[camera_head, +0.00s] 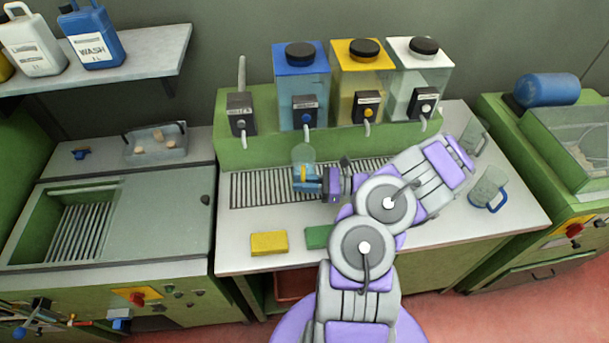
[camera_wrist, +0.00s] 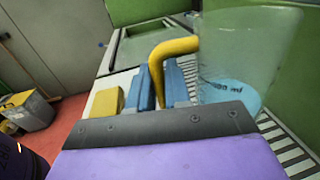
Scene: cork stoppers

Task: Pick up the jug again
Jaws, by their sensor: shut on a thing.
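The clear jug (camera_head: 303,153) stands over the slotted drain grate, just below the blue dispenser's spout. In the wrist view the see-through jug (camera_wrist: 250,55) has a yellow handle (camera_wrist: 172,52) and a light-blue patch with print. My gripper (camera_head: 305,178) has its blue fingers on either side of the handle and is shut on it; the fingers also show in the wrist view (camera_wrist: 160,88). My fingers hide the lower part of the jug in the head view. I cannot tell whether its base touches the grate.
Blue (camera_head: 302,85), yellow (camera_head: 361,80) and white (camera_head: 417,78) dispensers stand behind the grate (camera_head: 262,188). A yellow block (camera_head: 268,243) and a green block (camera_head: 317,237) lie at the counter's front. A blue-handled jug (camera_head: 488,188) and another clear vessel (camera_head: 474,137) stand right.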

